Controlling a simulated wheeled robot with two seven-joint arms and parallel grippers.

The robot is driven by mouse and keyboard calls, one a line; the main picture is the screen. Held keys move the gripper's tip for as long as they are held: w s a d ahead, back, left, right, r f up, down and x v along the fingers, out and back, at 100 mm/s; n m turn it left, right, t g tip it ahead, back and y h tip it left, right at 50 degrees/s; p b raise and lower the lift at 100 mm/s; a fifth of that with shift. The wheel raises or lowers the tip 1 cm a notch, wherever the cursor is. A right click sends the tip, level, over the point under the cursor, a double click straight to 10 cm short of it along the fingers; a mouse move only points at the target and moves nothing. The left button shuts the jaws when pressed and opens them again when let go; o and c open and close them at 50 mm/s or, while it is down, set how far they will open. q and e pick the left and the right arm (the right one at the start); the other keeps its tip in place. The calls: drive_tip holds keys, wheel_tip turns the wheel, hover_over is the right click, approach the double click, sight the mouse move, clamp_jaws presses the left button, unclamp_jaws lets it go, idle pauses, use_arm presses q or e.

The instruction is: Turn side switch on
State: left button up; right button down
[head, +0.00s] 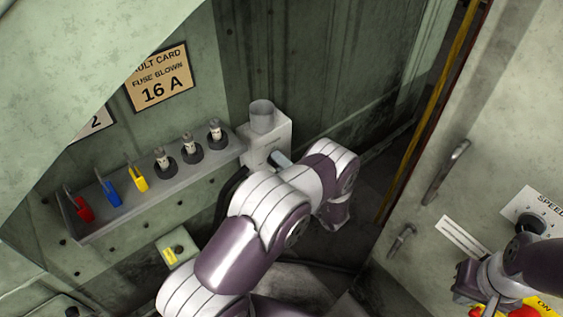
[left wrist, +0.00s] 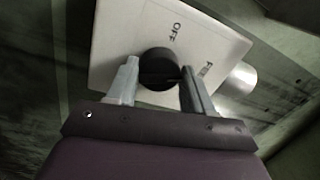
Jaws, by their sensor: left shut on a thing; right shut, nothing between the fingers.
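The side switch is a pale box (head: 265,143) on the left wall, seen in the head view beyond my left arm. In the left wrist view its white face (left wrist: 118,35) fills the upper middle, with an "OFF" label and a second label partly hidden by a finger. A round black knob (left wrist: 158,66) sits on that face. My left gripper (left wrist: 160,80) has one finger on each side of the knob and is shut on it. In the head view the left gripper (head: 281,159) is mostly hidden by my own arm. My right gripper (head: 482,298) is shut and empty at lower right.
A cabinet door (head: 425,120) with handles stands at right. A "SPEED" dial panel (head: 538,205) and a red and yellow control (head: 525,312) are near my right gripper.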

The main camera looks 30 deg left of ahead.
use_arm(q)
drive_tip(key=shift+f+m+t+p, duration=0.1)
drive_tip(key=shift+m+t+p, duration=0.25)
drive_tip(key=shift+m, duration=1.95)
drive_tip(key=o, duration=1)
drive_tip(key=v, duration=1.2)
drive_tip(key=shift+d+p, duration=0.35)
drive_tip(key=shift+p, duration=0.1)
drive_tip(key=shift+s, duration=0.1)
